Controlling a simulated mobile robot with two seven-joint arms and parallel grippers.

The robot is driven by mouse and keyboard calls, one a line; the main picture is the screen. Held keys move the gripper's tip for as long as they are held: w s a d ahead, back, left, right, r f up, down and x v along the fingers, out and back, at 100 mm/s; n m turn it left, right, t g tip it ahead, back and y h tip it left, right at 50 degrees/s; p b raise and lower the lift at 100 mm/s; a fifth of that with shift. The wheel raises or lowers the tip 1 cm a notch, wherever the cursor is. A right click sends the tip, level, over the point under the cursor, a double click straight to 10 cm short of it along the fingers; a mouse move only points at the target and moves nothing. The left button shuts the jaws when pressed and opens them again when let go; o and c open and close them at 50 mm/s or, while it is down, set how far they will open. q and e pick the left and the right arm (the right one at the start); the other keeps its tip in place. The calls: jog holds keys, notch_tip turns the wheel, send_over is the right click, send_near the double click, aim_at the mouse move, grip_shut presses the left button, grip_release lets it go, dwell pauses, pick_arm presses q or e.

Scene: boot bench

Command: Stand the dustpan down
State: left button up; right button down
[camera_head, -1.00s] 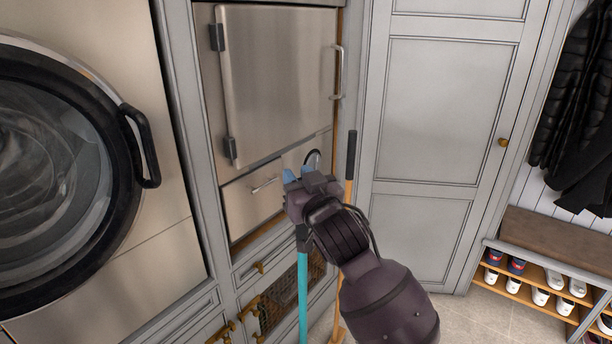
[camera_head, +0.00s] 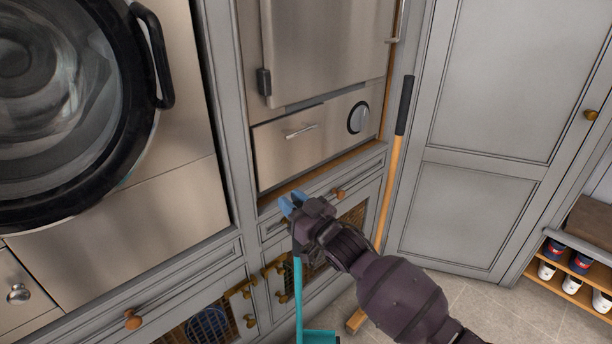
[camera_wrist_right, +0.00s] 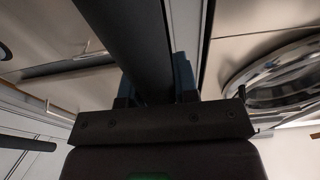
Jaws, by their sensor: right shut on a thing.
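The dustpan (camera_head: 298,295) has a long teal handle that hangs about upright in the head view. The top of its teal pan shows at the bottom edge; the rest is cut off, so I cannot tell whether it touches the floor. My right gripper (camera_head: 289,203), with blue fingertips, is shut on the dark upper end of the handle. In the right wrist view the dark handle (camera_wrist_right: 130,45) runs between the two fingers. My left gripper is not in view.
Cabinets with knobs and lattice doors stand behind the dustpan. A washing machine (camera_head: 150,200) is at left. A shoe rack (camera_head: 575,272) stands at right, with tiled floor before it.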

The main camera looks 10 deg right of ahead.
aim_at(294, 241)
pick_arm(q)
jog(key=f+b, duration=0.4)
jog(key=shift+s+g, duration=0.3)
pick_arm(e)
notch_tip(294, 241, down, 11)
jog(key=n+g+y, duration=0.1)
jog(key=shift+w, duration=0.3)
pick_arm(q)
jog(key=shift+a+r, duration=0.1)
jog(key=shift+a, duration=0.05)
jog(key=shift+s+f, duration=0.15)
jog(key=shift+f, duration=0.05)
pick_arm(e)
jog(key=shift+f, duration=0.3)
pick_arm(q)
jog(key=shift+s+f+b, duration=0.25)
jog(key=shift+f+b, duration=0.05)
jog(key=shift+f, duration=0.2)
pick_arm(e)
jog(key=shift+f, duration=0.6)
jog(key=c, duration=1)
grip_release()
jog(key=shift+o, duration=1.1)
